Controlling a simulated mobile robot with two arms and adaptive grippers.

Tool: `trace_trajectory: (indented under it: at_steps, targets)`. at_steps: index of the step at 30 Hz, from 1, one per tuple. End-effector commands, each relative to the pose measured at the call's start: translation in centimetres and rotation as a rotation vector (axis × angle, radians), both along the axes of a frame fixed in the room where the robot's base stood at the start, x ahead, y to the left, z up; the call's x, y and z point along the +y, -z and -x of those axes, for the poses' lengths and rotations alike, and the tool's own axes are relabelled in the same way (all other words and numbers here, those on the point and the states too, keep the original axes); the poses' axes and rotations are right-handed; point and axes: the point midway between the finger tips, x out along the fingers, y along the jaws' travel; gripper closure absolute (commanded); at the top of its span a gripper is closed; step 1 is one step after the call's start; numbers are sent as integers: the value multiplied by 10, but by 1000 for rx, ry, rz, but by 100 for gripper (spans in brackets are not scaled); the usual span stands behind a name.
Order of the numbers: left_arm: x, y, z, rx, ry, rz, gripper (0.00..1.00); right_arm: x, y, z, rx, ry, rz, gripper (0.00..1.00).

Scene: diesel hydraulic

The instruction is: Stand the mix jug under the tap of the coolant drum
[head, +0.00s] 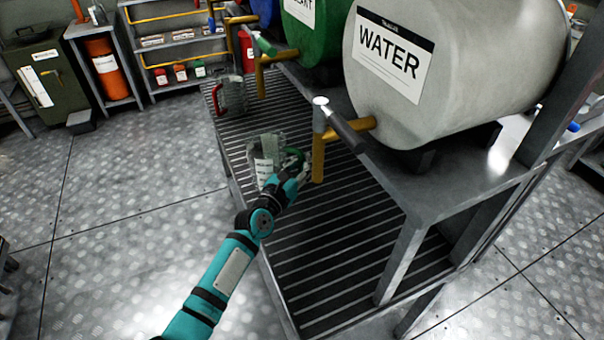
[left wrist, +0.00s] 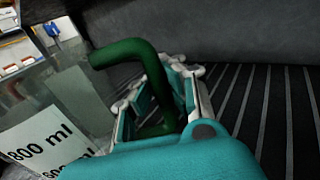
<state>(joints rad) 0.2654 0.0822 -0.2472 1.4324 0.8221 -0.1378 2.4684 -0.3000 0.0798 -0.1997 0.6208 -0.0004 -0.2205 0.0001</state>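A clear jug (head: 262,168) with a green handle stands upright at the slatted grate, left of the WATER drum's tap (head: 319,150). In the left wrist view its label reads 800 ml (left wrist: 45,140). My left gripper (head: 298,172) is at this jug's handle; in the wrist view its fingers close in on both sides of the green handle (left wrist: 135,52). The green drum (head: 312,35), its label partly cut off and ending in "ANT", has a brass tap (head: 260,75). A second clear jug with a red handle (head: 219,98) stands near that tap. My right gripper is not in view.
The slatted grate (head: 330,240) runs along the drums and is bare toward the front. The WATER drum (head: 440,75) rests on a metal stand (head: 425,190) with legs. A blue drum is behind. The floor at left (head: 120,200) is clear.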

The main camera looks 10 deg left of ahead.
Motion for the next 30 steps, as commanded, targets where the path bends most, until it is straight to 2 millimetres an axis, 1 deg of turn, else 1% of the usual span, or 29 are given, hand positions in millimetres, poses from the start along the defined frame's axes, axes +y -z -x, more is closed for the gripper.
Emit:
trace_trajectory:
  at_steps: [1, 2, 9, 14, 18, 21, 28, 30]
  targets:
    - [0, 13, 0, -2, 0, -3, 100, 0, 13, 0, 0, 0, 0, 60]
    - [0, 15, 0, -2, 0, -2, 100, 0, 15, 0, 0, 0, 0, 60]
    - [0, 13, 0, -1, 0, -1, 100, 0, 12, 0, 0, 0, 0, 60]
    - [0, 18, 0, -1, 0, 0, 100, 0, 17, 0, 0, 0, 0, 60]
    - [0, 16, 0, 0, 0, -1, 82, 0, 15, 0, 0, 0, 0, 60]
    - [0, 16, 0, 0, 0, -1, 71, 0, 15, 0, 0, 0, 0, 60]
    - [0, 16, 0, 0, 0, -1, 71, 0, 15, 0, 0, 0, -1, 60]
    - [0, 12, 0, -1, 0, -1, 71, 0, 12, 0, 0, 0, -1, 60]
